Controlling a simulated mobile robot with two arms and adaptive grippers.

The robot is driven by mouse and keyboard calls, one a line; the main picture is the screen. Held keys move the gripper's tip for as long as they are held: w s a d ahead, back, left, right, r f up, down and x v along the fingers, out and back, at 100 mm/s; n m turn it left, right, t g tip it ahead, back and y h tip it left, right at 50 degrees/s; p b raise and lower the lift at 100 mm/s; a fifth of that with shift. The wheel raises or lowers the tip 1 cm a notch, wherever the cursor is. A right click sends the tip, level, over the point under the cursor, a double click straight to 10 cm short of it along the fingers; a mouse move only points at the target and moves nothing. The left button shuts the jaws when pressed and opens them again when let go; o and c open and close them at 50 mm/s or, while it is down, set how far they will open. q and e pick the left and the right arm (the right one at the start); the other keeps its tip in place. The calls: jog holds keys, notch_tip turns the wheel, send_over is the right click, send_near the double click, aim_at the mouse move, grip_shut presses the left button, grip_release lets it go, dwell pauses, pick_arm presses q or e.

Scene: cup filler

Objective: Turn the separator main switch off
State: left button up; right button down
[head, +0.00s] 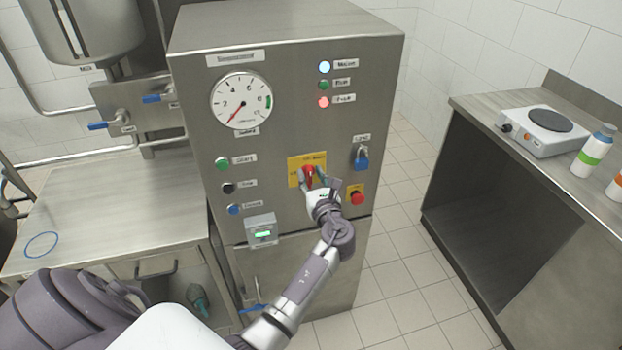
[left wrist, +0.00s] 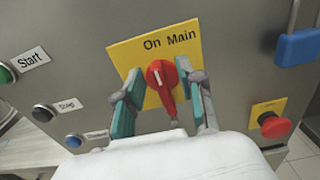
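The main switch (head: 309,175) is a red rotary handle on a yellow plate (head: 293,163) on the front of the steel separator cabinet (head: 285,110). In the left wrist view the switch (left wrist: 160,80) has its handle pointing down and slightly right, and the plate (left wrist: 128,53) reads "On Main". My left gripper (head: 312,178) is at the switch; in the left wrist view its fingers (left wrist: 163,98) stand open on either side of the handle, with a gap to each side. My right gripper is not in view.
A red push button (head: 357,198) and a blue padlock (head: 361,158) sit right of the switch. Start (head: 222,163) and other buttons are to the left, above a small display box (head: 261,230). A bench with a hotplate (head: 545,130) stands at the right.

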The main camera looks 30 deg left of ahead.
pick_arm(q)
jog(key=shift+a, duration=0.15)
jog(key=shift+c, duration=0.3)
grip_shut()
